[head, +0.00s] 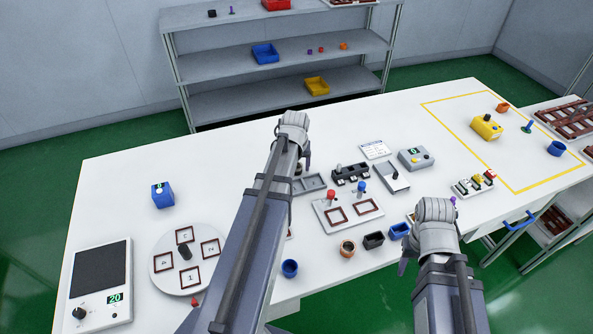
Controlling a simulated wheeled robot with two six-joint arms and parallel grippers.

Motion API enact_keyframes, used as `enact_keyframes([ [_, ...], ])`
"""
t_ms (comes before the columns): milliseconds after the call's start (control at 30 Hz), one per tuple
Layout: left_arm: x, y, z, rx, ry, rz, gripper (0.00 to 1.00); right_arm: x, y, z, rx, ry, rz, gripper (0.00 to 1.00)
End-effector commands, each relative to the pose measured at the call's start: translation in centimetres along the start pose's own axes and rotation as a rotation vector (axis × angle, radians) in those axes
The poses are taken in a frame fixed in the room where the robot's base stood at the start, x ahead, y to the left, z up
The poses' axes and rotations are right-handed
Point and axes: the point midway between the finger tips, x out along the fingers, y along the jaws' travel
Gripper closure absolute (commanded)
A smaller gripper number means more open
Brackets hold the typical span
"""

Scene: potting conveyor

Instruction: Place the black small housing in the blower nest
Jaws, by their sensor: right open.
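A small black open-topped housing (373,240) stands near the front edge of the white table, between an orange-brown cup and a blue housing. I cannot tell for certain which fixture is the blower nest; a grey tray-like fixture (392,178) stands beside a grey box with a green display (416,158). My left gripper (306,158) is over the middle of the table, largely hidden behind its own wrist, so its jaws are unclear. My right gripper (404,258) is open, at the front edge right of the black housing, partly hidden by its wrist.
A plate with red-framed squares and red and blue knobs (327,217) lies behind the housing. A round dial plate (161,262), a scale (87,317) and a blue box (162,195) are at left. A yellow-outlined area (458,128) is at right. The table's back left is clear.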

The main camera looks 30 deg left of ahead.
Motion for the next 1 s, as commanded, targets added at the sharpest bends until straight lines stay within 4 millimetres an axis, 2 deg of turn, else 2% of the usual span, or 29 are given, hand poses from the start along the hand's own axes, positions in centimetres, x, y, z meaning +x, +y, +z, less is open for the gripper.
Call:
enact_keyframes([
  [67, 0.00, 0.00, 0.00, 0.000, 0.000, 0.000, 0.38, 0.00, 0.00, 0.00, 0.000, 0.000, 0.000, 0.50],
  [600, 0.00, 0.00, 0.00, 0.000, 0.000, 0.000, 0.98, 0.01, 0.00, 0.00, 0.000, 0.000, 0.000, 0.50],
  [1000, -0.38, 0.00, -0.10, 0.000, 0.000, 0.000, 1.00, -0.39, 0.04, 0.02, 0.000, 0.000, 0.000, 0.50],
])
